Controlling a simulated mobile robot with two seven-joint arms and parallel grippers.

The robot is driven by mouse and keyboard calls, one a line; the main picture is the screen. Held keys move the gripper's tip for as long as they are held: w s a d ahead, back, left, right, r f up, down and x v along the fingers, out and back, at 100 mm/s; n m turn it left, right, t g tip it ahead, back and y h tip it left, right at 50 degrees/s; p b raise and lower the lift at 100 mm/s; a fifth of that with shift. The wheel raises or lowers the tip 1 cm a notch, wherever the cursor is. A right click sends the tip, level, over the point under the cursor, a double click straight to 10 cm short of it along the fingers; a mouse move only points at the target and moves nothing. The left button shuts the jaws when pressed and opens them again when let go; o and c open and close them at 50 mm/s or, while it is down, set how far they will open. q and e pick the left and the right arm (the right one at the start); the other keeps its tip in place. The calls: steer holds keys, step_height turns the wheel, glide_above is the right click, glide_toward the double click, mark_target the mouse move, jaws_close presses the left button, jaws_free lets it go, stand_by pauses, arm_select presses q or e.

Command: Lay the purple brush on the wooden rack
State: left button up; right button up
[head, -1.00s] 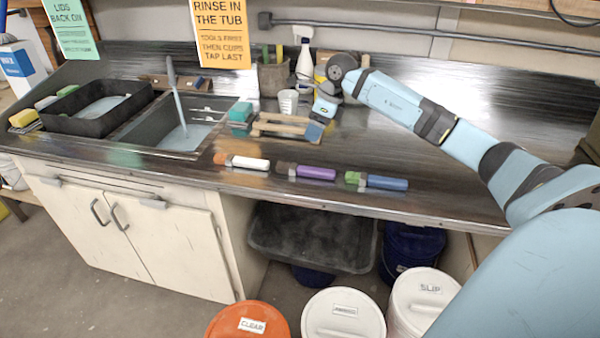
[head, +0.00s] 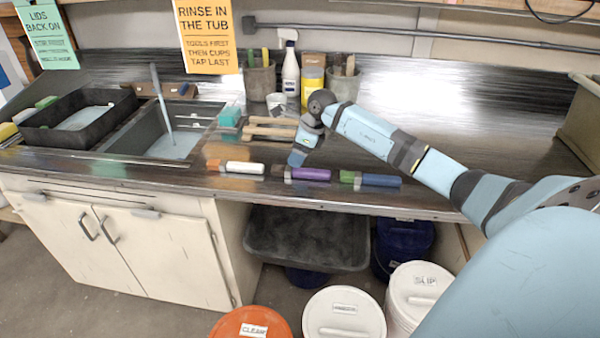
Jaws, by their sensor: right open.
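The purple brush (head: 312,174) lies on the counter near its front edge, between a white brush (head: 243,167) and a blue brush (head: 380,180). Its dark bristle end points left. The wooden rack (head: 262,130) lies farther back and to the left, with nothing visibly laid on it; its right end is partly hidden by my right gripper. My right gripper (head: 297,159) is open, pointing down just behind and above the purple brush. It holds nothing that I can see; its fingertips are hard to make out. My left gripper is not in view.
A sink (head: 172,140) and a black tray (head: 75,125) are to the left. A teal sponge (head: 229,117), a cup (head: 276,103), a spray bottle (head: 290,75) and a yellow jar (head: 312,85) stand around the rack. The counter is clear to the right.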

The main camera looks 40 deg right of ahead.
mark_target(290, 168)
steer(key=x, duration=0.5)
steer(key=shift+s+a+f+p, duration=0.2)
steer(key=shift+p, duration=0.15)
steer(key=c, duration=1.1)
steer(key=shift+r, duration=0.15)
step_height(290, 168, up, 20)
steer(key=shift+f+b, duration=0.1)
steer(key=shift+b, duration=0.35)
